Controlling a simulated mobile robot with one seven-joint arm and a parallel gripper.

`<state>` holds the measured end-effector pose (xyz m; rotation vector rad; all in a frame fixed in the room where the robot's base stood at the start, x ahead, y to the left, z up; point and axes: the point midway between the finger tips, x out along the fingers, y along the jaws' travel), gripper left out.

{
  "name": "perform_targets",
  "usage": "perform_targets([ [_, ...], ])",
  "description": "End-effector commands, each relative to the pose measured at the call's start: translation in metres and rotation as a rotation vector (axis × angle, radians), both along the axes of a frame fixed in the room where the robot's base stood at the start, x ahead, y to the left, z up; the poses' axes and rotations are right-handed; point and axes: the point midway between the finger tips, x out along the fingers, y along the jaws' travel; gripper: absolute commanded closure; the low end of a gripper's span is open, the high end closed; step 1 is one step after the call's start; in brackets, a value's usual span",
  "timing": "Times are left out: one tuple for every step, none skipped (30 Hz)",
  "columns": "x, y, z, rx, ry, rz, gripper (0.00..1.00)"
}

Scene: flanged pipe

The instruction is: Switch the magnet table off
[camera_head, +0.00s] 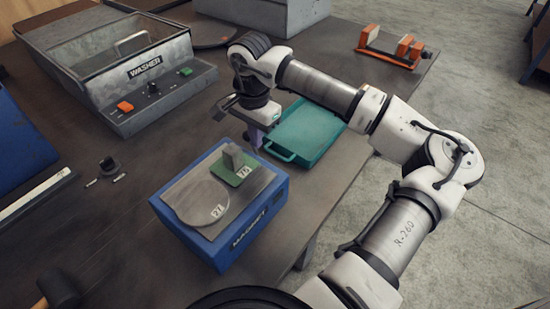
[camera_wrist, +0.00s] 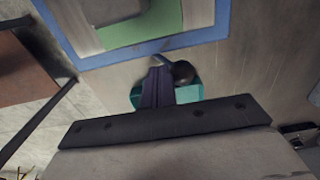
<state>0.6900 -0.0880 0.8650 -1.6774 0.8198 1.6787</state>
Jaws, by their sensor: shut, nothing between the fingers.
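The magnet table is a blue box lettered MAGNET (camera_head: 238,225) with a grey top, standing near the table's right edge. Its blue rim also shows along the top of the wrist view (camera_wrist: 140,48). On it lie a grey disc marked 27 (camera_head: 202,203) and a green plate marked 76 (camera_head: 228,174) with a grey block. My gripper (camera_head: 256,141) is low behind the box's far side; its purple fingers (camera_wrist: 156,84) are shut and empty. In the wrist view a dark round knob (camera_wrist: 183,72) sits just right of the fingertips; I cannot tell whether they touch.
A teal tray (camera_head: 305,133) lies behind and right of my gripper. A grey washer (camera_head: 140,75) with orange and green buttons stands at the back left. An orange-and-white rack (camera_head: 390,47) is at the far right edge.

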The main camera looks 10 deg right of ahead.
Motion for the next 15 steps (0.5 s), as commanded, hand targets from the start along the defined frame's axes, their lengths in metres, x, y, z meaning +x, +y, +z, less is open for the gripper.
perform_targets([
  [0.002,0.002,0.0,0.0,0.0,0.001,1.0],
  [0.003,0.003,0.0,0.0,0.0,0.001,1.0],
  [0.003,0.003,0.0,0.0,0.0,0.001,1.0],
  [0.003,0.003,0.0,0.0,0.0,0.0,1.0],
  [0.003,0.002,0.001,0.001,-0.001,0.0,1.0],
  [0.003,0.002,0.002,0.0,-0.001,0.0,1.0],
  [0.003,0.002,0.004,0.0,-0.001,0.0,1.0],
  [0.002,0.002,0.006,0.0,-0.001,0.0,1.0],
  [0.002,0.001,0.009,-0.001,-0.002,0.0,1.0],
  [0.001,0.001,0.012,-0.001,-0.002,0.0,1.0],
  [0.001,0.0,0.014,-0.002,-0.002,0.0,1.0],
  [0.0,0.0,0.018,-0.002,-0.001,0.0,1.0],
  [0.0,0.0,0.02,-0.002,-0.001,0.0,1.0],
  [-0.001,-0.001,0.022,-0.001,-0.002,0.0,1.0],
  [-0.001,-0.001,0.026,0.0,-0.001,0.0,1.0],
])
